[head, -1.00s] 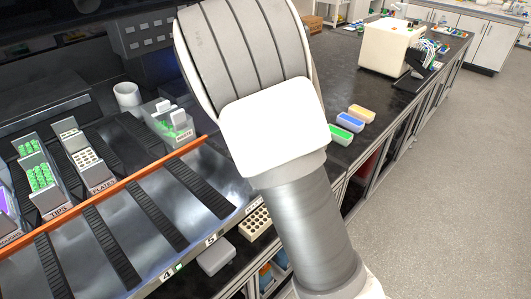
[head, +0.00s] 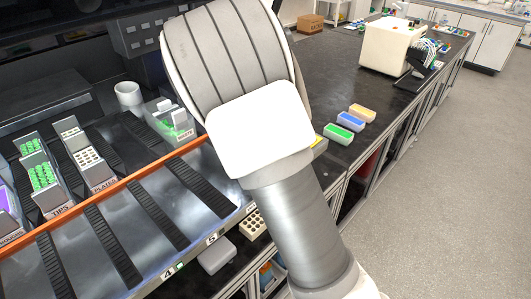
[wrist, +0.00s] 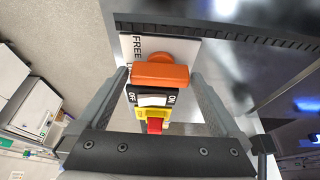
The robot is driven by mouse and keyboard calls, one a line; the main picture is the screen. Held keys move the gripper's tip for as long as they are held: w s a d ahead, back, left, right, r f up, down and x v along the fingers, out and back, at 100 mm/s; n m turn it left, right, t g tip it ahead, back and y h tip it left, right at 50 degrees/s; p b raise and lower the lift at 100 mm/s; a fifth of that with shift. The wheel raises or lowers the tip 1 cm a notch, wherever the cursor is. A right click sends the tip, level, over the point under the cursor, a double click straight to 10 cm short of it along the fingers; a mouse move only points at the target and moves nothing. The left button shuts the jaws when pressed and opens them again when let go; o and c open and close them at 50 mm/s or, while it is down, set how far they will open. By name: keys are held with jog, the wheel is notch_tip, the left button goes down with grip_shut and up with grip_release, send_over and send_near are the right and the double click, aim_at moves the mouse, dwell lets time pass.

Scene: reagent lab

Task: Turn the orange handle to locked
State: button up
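The orange handle (wrist: 160,75) shows in the wrist view as a bar lying crosswise in the picture, on a round orange base over a white plate. The word FREE (wrist: 137,47) is printed on the plate to the left of the base. My gripper (wrist: 160,80) is open, with one finger on each side of the handle. Narrow gaps seem to separate the fingers from the bar's ends, and I cannot tell how deep the bar sits between them. In the head view the handle and the gripper are hidden behind my arm.
Below the handle in the wrist view are a black ON/OFF switch (wrist: 152,99) and a yellow part with a red piece (wrist: 155,125). In the head view, a long orange bar (head: 100,200) crosses the deck. Small coloured boxes (head: 351,119) lie on the dark bench right of my arm.

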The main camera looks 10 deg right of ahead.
jog(key=v, duration=1.7)
jog(key=shift+a, duration=0.2)
jog(key=shift+r, duration=0.15)
